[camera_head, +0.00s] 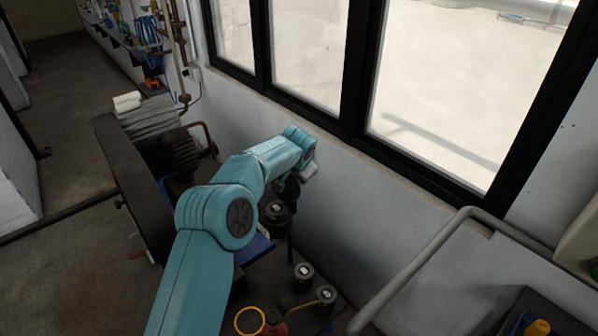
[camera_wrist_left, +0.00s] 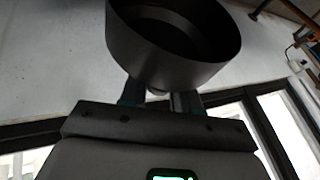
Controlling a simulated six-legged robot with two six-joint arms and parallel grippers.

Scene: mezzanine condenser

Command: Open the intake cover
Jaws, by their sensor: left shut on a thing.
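My left arm reaches from the lower left of the head view toward the wall under the windows. Its gripper (camera_head: 291,190) is small, dark and partly hidden by the wrist there. In the left wrist view the gripper (camera_wrist_left: 160,98) is shut on a dark, hollow round piece (camera_wrist_left: 150,72), which looks like the intake cover; its open side shows. A dark round fitting (camera_head: 277,213) stands just below the gripper in the head view. I cannot tell whether the held piece is touching it. My right gripper is not in view.
Two dark capped fittings (camera_head: 303,272) and a yellow ring (camera_head: 250,320) are at the lower middle. A grey rail (camera_head: 410,268) runs along the right. A dark machine with a motor (camera_head: 180,155) stands left of my arm. Open floor (camera_head: 70,265) lies further left.

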